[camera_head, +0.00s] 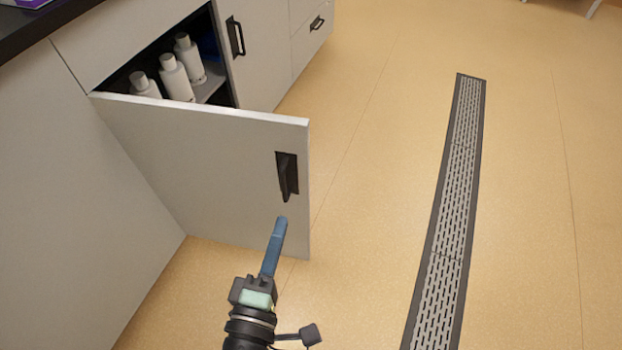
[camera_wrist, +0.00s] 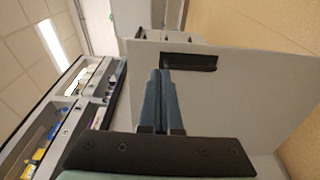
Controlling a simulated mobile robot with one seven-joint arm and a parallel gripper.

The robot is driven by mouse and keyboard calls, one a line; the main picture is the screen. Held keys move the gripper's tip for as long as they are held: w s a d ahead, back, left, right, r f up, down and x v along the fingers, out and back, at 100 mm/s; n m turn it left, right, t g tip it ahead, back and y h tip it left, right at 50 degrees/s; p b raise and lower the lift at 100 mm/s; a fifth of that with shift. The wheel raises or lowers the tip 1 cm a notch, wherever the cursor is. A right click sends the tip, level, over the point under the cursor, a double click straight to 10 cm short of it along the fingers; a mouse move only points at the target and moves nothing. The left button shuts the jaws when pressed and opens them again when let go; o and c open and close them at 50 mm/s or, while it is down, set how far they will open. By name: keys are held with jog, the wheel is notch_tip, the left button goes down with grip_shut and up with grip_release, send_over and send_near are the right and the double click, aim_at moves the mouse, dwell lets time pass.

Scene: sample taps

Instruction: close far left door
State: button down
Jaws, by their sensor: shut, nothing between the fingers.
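The open cabinet door (camera_head: 200,170) is a pale grey panel that stands out from the cabinet front on the left in the head view. It also fills the right of the wrist view (camera_wrist: 250,95). Its black handle (camera_head: 287,176) is near its free edge; the handle shows in the wrist view (camera_wrist: 189,62) too. My gripper (camera_head: 281,222) has blue fingers pressed together and is empty. It is just below the handle in the head view, in front of the door's outer face. In the wrist view the fingertips (camera_wrist: 160,72) appear close to the handle; I cannot tell whether they touch.
White bottles (camera_head: 175,75) stand inside the open cabinet. Another closed door with a black handle (camera_head: 236,37) is beyond it. A dark countertop (camera_head: 40,35) is at the upper left. The tan floor is clear on the right, with a long drain grate (camera_head: 455,190).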

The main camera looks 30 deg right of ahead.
aim_at(304, 158)
jog(key=x, duration=0.4)
jog(key=b+x, duration=0.1)
jog(key=x, duration=0.8)
jog(key=shift+w+d+f+b, duration=0.1)
jog(key=shift+d+f+b, duration=0.25)
jog(key=shift+d+f, duration=0.05)
